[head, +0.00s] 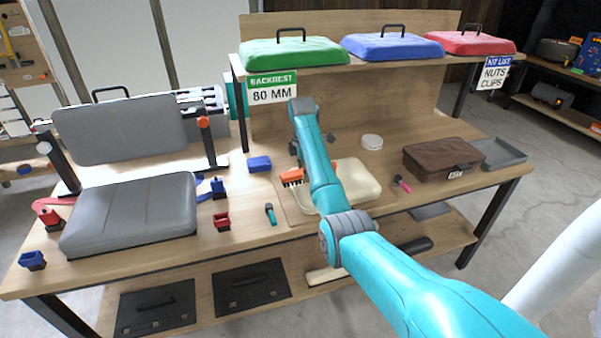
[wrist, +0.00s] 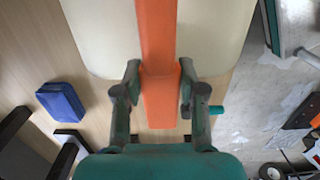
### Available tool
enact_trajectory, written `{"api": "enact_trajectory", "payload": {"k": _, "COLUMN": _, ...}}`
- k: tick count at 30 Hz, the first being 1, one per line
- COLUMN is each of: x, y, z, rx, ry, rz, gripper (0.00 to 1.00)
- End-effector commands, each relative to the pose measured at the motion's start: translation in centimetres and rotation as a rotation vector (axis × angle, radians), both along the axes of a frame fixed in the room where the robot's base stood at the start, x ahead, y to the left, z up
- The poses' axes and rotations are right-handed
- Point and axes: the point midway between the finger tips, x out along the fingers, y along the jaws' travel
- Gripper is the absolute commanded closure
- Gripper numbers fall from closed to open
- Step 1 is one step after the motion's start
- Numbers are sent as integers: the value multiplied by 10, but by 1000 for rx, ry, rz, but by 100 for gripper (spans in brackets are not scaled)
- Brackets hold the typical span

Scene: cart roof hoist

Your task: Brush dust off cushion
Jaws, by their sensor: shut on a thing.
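A cream cushion (head: 358,186) lies flat on a board on the bench, partly hidden behind my arm in the head view. It also shows in the wrist view (wrist: 215,35), on both sides of an orange brush (wrist: 158,50). In the head view the brush (head: 292,177) is at the cushion's left side, with pale bristles below it. My gripper (wrist: 158,82) is shut on the orange brush, its fingers on either side of the handle. I cannot tell whether the bristles touch the cushion. No dust can be made out.
A grey seat pad (head: 130,215) and upright grey backrest (head: 118,130) stand at left. A blue block (head: 259,164), red bin (head: 222,220) and green-handled tool (head: 270,213) lie nearby. A shelf with coloured pads (head: 392,47) overhangs the back.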

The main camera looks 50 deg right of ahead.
Motion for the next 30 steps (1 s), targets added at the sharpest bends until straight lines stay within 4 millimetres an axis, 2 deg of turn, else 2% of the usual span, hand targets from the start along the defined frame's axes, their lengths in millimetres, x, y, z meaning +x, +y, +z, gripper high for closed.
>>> {"api": "enact_trajectory", "payload": {"k": 30, "x": -31, "y": -52, "z": 0, "rx": -1, "ry": -1, "rz": -1, "gripper": 88}}
